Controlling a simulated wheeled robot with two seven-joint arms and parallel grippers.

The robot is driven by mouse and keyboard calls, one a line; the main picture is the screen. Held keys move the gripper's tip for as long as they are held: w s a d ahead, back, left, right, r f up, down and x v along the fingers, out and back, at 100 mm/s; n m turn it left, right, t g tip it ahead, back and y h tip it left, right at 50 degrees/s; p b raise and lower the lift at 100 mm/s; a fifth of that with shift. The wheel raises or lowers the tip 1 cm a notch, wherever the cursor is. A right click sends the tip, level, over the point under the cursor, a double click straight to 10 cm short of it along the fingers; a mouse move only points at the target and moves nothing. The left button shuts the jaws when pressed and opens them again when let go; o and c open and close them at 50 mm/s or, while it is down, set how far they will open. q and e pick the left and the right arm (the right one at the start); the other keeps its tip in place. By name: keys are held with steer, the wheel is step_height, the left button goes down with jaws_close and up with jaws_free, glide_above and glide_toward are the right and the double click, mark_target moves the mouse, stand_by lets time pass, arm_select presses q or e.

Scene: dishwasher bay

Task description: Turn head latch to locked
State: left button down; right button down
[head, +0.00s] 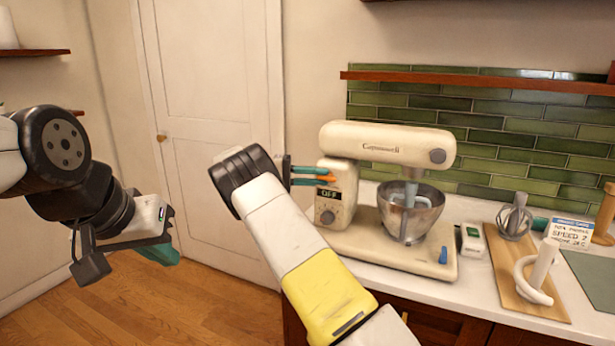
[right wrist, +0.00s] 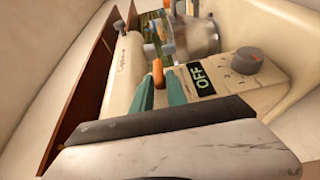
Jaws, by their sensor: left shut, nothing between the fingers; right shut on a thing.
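The cream stand mixer (head: 390,145) stands on the counter, its head level above a metal bowl (head: 412,215). The orange head latch (head: 328,179) is on the mixer's side, above the dark OFF display. It also shows in the right wrist view (right wrist: 157,72). My right gripper (head: 318,175) is shut on the latch, its teal fingers reaching in from the left. The fingers partly hide the latch, and I cannot tell its exact setting. My left gripper (head: 165,254) is shut and empty, well left of the mixer, over the floor.
A grey speed knob (head: 327,217) sits below the display. A wooden shelf (head: 480,80) runs above. The floor at left is clear.

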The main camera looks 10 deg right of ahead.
steer(key=shift+f+h, duration=0.1)
steer(key=shift+h, duration=0.2)
steer(key=c, duration=1.3)
jaws_free()
steer(key=shift+w+a, duration=0.25)
steer(key=shift+a, duration=1)
steer(key=shift+w+a, duration=0.3)
steer(key=shift+a, duration=1)
steer(key=shift+w+a, duration=0.25)
steer(key=shift+a, duration=1)
